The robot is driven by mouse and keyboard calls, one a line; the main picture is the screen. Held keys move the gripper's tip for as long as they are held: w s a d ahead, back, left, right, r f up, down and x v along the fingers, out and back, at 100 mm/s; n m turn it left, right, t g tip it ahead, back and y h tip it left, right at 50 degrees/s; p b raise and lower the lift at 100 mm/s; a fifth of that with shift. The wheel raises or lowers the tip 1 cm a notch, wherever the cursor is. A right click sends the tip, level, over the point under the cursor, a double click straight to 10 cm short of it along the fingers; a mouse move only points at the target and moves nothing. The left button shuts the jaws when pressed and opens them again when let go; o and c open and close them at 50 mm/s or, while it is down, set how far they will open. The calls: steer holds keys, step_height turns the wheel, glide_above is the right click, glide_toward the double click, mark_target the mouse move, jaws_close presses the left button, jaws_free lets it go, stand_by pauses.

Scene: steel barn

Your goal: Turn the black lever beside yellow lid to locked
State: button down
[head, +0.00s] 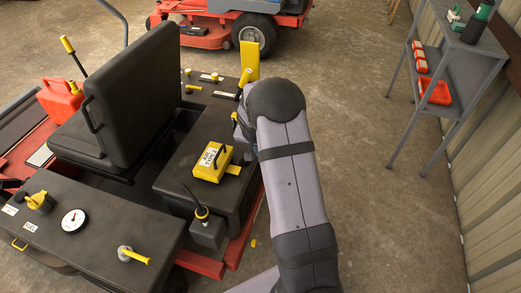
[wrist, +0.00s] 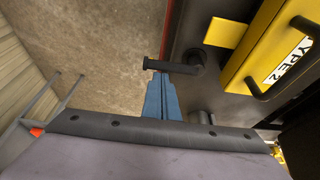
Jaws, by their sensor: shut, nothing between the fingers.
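The yellow lid (head: 205,172) with a black handle and a white label sits on the dark side panel of the red mower. It also shows at the right of the wrist view (wrist: 262,62). The black lever (wrist: 165,66) is left of the lid in the wrist view, its arm pointing left from a round pivot. My gripper (wrist: 165,82) has its blue fingers shut and empty, with the tips right by the lever's arm. I cannot tell if they touch it. In the head view my arm hides the lever and the fingers.
A yellow tab (wrist: 227,33) juts from the lid toward the lever. A black joystick (head: 202,213) and a yellow-handled valve (head: 133,255) stand nearer on the mower. A grey shelf (head: 462,52) stands right, with open concrete floor between.

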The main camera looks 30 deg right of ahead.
steer(key=shift+f+b, duration=0.1)
steer(key=shift+b, duration=0.4)
steer(key=shift+s+a+m+b, duration=0.25)
steer(key=shift+m+b, duration=0.35)
steer(key=shift+b, duration=0.2)
steer(key=a+m+g+b, duration=0.1)
steer(key=m+b, duration=0.1)
steer(key=m, duration=0.2)
steer(key=s+a+m+g+b, duration=0.1)
steer(key=a+m+b, duration=0.1)
steer(key=m, duration=0.2)
steer(key=s+a+m+g+h+b, duration=0.1)
steer(key=a+m+g+b, duration=0.1)
steer(key=m, duration=0.2)
steer(key=shift+a+r, duration=0.1)
steer(key=shift+r, duration=0.1)
steer(key=a+m, duration=0.1)
steer(key=m, duration=0.1)
steer(key=m+g+p, duration=0.1)
steer(key=shift+w+a+m+y, duration=0.3)
steer(key=shift+a+m+y, duration=0.1)
steer(key=shift+a+p, duration=0.2)
steer(key=shift+p, duration=0.15)
steer(key=shift+w+a+f, duration=0.1)
steer(key=shift+w, duration=0.05)
